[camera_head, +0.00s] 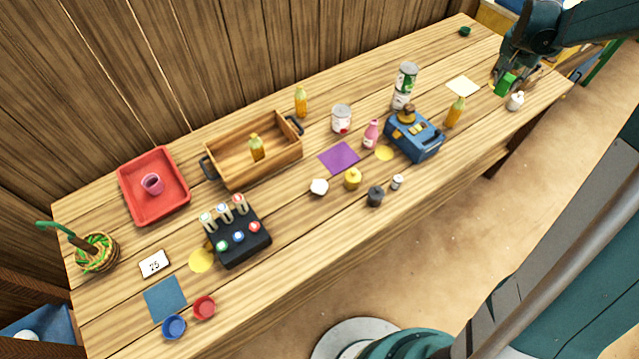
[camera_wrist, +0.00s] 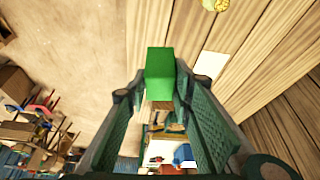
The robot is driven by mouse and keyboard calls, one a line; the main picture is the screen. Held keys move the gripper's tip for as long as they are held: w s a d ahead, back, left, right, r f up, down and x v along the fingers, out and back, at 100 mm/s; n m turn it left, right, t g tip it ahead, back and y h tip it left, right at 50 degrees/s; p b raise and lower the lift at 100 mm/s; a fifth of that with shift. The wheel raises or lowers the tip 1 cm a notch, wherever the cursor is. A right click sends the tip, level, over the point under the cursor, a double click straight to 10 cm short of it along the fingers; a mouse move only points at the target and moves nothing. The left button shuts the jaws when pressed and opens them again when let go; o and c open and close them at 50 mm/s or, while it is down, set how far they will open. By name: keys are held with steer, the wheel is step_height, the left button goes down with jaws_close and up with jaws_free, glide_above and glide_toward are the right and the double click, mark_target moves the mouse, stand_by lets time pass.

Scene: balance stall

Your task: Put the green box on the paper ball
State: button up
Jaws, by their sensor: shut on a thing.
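The green box (camera_head: 505,84) is held in my gripper (camera_head: 508,77) at the far right end of the table in the head view. In the wrist view the green box (camera_wrist: 160,72) sits between the two fingers of my gripper (camera_wrist: 153,92), which are shut on it. A white, crumpled-looking lump (camera_head: 319,187), likely the paper ball, lies on the table near the middle front, left of the yellow pot. My gripper is far to the right of it. The paper ball cannot be made out in the wrist view.
Between them stand a blue toaster-like box (camera_head: 414,136), a pink bottle (camera_head: 371,134), an amber bottle (camera_head: 455,112) and tall cans (camera_head: 405,82). A yellow pot (camera_head: 352,178) and a dark jar (camera_head: 375,196) stand near the paper ball. A small white object (camera_head: 515,101) is beside my gripper.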

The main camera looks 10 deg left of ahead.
steer(key=shift+a+r, duration=0.2)
steer(key=shift+r, duration=0.3)
steer(key=shift+a+r, duration=0.2)
steer(key=shift+r, duration=0.25)
steer(key=s+a+n+y, duration=0.1)
steer(key=s+a+n, duration=0.25)
steer(key=a, duration=0.75)
steer(key=s+a+n+y, duration=0.25)
steer(key=s+a, duration=0.25)
steer(key=a, duration=0.5)
steer(key=s+a+n, duration=0.4)
steer(key=s+a, duration=0.1)
steer(key=a, duration=0.6)
steer(key=s+a+n+g+y, duration=0.25)
steer(key=s+a+n, duration=0.85)
steer(key=s+a, duration=1.2)
steer(key=shift+t+y, duration=0.35)
steer(key=shift+y, duration=0.05)
steer(key=shift+s+d+f+p, duration=0.15)
steer(key=shift+s+f, duration=0.15)
steer(key=shift+f, duration=0.55)
steer(key=shift+s+d+f+p, duration=0.1)
steer(key=shift+s+f, duration=0.15)
steer(key=shift+f, duration=0.6)
steer(key=shift+s+d+f+p, duration=0.15)
steer(key=shift+s+f, duration=0.15)
steer(key=shift+f, duration=0.55)
steer(key=shift+f, duration=0.1)
